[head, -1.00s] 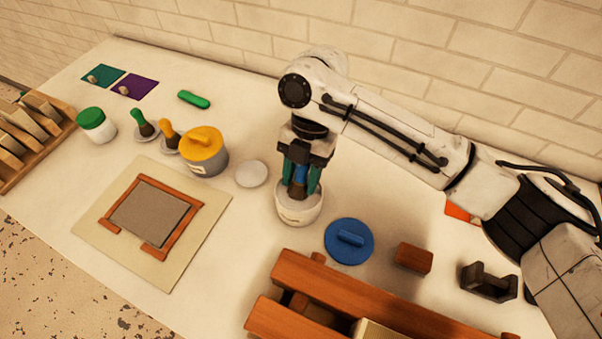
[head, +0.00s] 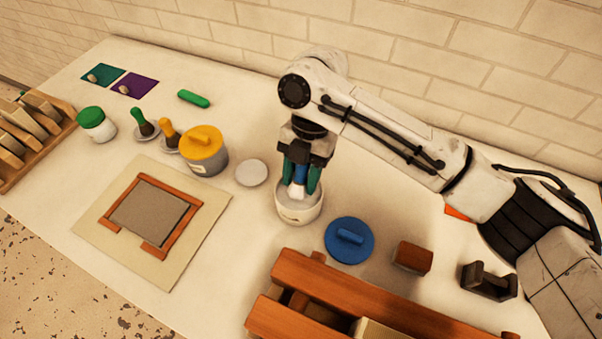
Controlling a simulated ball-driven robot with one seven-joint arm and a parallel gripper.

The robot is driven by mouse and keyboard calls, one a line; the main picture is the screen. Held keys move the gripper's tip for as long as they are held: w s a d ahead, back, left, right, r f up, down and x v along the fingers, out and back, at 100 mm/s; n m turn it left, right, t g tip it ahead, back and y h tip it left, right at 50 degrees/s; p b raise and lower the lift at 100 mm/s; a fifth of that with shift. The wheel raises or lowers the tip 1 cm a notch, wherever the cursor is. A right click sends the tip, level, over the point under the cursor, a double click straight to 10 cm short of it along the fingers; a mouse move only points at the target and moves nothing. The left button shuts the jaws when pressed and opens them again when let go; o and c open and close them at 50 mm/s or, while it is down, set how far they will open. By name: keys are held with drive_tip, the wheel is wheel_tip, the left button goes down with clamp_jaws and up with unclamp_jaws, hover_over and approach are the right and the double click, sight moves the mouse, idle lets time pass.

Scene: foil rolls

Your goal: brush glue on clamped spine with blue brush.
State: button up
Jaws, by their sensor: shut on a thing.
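My gripper (head: 301,178) is shut on the blue brush (head: 299,174) and holds it upright over the open white pot (head: 299,208). The brush's pale ferrule shows between the green fingers, and its lower end is inside or just at the pot's mouth; I cannot tell if the bristles touch the glue. The blue lid (head: 349,240) lies on the table right of the pot. The wooden press (head: 345,285) stands at the front, with a pale block (head: 378,329) in it, cut off by the frame edge.
A yellow-lidded pot (head: 204,152), a green-lidded jar (head: 96,124) and orange and green brushes on small dishes stand left. A framed board (head: 150,216) lies front left. A brown block (head: 412,257) and a dark holder (head: 488,281) sit right of the lid.

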sight(301, 168)
drive_tip(key=shift+r+p, duration=2.75)
drive_tip(key=shift+r, duration=0.75)
drive_tip(key=shift+s+f, duration=0.1)
